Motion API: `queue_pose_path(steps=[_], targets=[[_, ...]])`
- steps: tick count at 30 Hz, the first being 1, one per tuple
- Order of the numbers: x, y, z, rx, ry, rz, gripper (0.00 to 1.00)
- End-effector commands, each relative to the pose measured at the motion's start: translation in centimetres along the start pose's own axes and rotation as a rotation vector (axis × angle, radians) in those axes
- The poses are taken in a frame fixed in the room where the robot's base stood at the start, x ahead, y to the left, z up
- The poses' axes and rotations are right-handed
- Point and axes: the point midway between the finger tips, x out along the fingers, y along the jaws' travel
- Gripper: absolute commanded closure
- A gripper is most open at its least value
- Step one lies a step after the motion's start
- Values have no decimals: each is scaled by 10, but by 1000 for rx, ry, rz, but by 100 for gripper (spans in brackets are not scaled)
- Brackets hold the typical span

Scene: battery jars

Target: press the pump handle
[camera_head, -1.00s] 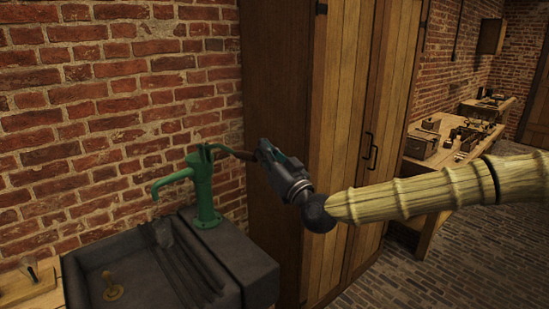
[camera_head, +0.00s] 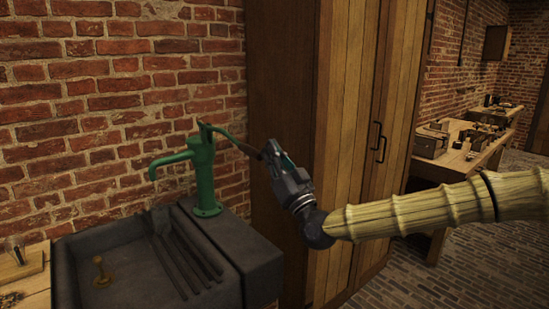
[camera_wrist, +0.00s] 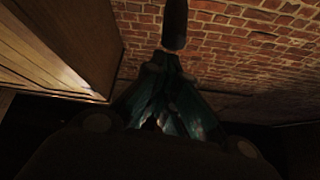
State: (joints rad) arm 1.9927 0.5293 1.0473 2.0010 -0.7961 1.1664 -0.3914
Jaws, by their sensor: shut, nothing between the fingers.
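The green hand pump (camera_head: 202,172) stands upright on the back corner of the dark sink, its spout pointing left. Its handle (camera_head: 232,141) slopes down to the right from the pump top and ends in a dark grip. My gripper (camera_head: 267,152) is shut and empty, its tips at the outer end of that grip. In the wrist view the dark grip (camera_wrist: 175,25) shows just beyond my shut fingertips (camera_wrist: 166,60). They look touching or very close; the exact contact cannot be told.
The dark stone sink (camera_head: 262,262) with a brass-coloured fitting (camera_head: 101,270) lies below the pump. A tall wooden cabinet (camera_head: 340,130) stands right behind my gripper. A brick wall (camera_head: 110,90) backs the pump. A workbench (camera_head: 465,145) stands far right.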

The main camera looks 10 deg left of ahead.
Motion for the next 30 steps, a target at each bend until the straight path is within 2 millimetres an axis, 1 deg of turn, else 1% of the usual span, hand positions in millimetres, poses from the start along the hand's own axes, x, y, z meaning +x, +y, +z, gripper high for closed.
queue_pose_path(steps=[1,12,15,24,30], targets=[[-7,2,12,1,10,-2,100],[-25,8,43,9,112,-22,100],[-29,9,50,10,134,-27,100],[-38,14,72,9,130,-26,100],[-42,16,81,11,129,-26,100]])
